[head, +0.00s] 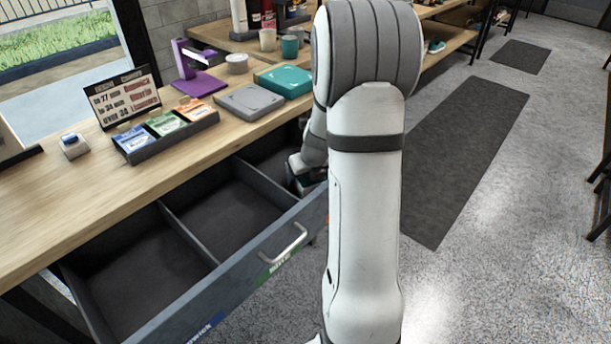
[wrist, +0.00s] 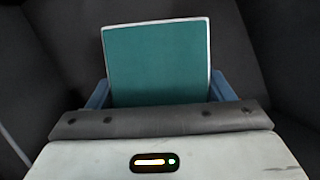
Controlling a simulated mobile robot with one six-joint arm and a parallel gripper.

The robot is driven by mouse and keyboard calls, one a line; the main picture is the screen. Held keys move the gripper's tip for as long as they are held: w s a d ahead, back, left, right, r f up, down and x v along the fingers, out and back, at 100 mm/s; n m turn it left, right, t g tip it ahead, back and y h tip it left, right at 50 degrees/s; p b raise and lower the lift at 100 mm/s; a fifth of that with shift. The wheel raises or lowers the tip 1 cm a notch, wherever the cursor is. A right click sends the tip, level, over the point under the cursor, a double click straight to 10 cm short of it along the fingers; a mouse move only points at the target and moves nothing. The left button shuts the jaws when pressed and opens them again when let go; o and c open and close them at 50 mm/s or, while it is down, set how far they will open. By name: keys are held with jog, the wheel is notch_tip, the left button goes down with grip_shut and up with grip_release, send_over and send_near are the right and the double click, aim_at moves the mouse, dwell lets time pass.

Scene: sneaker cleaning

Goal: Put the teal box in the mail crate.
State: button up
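In the wrist view a flat teal box (wrist: 157,62) with a pale rim lies between the two blue fingers of my gripper (wrist: 160,88). The fingers meet its left and right sides, so my gripper looks shut on it. Dark grey walls surround it. In the head view my gripper is down in the far compartment of the open drawer, mostly hidden by my arm, and the held box cannot be made out there. Another teal box-like item (head: 283,80) lies on the counter. No mail crate can be identified in either view.
The open grey drawer (head: 262,262) has dividers; its near and middle compartments look empty. On the wooden counter (head: 45,205) stand a card tray (head: 168,140), a sign (head: 122,97), a purple lamp stand (head: 197,82), a grey flat device (head: 249,100) and cups.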

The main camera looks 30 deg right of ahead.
jog(key=o, duration=0.3)
jog(key=shift+r, duration=0.1)
